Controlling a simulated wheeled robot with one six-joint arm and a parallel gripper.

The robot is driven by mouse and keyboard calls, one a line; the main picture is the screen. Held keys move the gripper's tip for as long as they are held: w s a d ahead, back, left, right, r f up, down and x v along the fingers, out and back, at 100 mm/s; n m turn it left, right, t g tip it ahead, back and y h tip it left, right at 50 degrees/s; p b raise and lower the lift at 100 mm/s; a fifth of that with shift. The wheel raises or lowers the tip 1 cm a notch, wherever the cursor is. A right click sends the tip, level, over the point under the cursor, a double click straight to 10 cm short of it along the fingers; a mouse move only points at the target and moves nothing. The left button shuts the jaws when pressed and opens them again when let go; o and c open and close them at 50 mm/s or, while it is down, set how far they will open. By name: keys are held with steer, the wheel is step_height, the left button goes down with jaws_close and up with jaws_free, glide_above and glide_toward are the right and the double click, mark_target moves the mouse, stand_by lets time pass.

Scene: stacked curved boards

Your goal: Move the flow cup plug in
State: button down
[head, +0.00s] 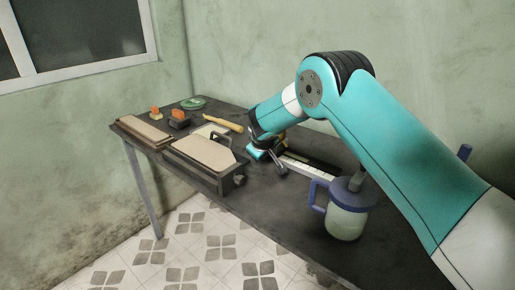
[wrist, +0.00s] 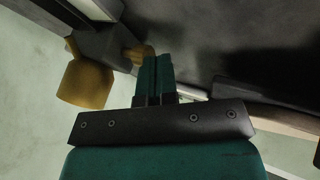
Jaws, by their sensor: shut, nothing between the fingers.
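My gripper (head: 258,154) is low over the middle of the dark table in the head view. In the wrist view its fingers (wrist: 156,66) are together, with nothing between them. A brass-coloured cup-like body (wrist: 85,82), which looks like the flow cup, is left of the fingers. It joins a grey block (wrist: 100,45). A small brown-brass piece (wrist: 138,54) lies just left of the fingertips, close to or touching them. I cannot tell whether this is the plug. In the head view, a bit of yellow (head: 282,136) shows behind my gripper; the arm hides most of it.
On the table (head: 285,215), a metal frame (head: 205,176) holding a pale board stands left of my gripper. A long white strip (head: 306,169) lies to the right. A blue-lidded jug (head: 347,222) stands near the front edge. A wooden-handled tool (head: 222,122) lies behind.

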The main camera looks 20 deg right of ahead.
steer(key=shift+w+f, duration=0.25)
steer(key=shift+f, duration=0.15)
steer(key=shift+w+d+f+b, duration=0.1)
steer(key=shift+w+d+b, duration=0.5)
steer(key=shift+d, duration=0.3)
steer(key=shift+r, duration=0.2)
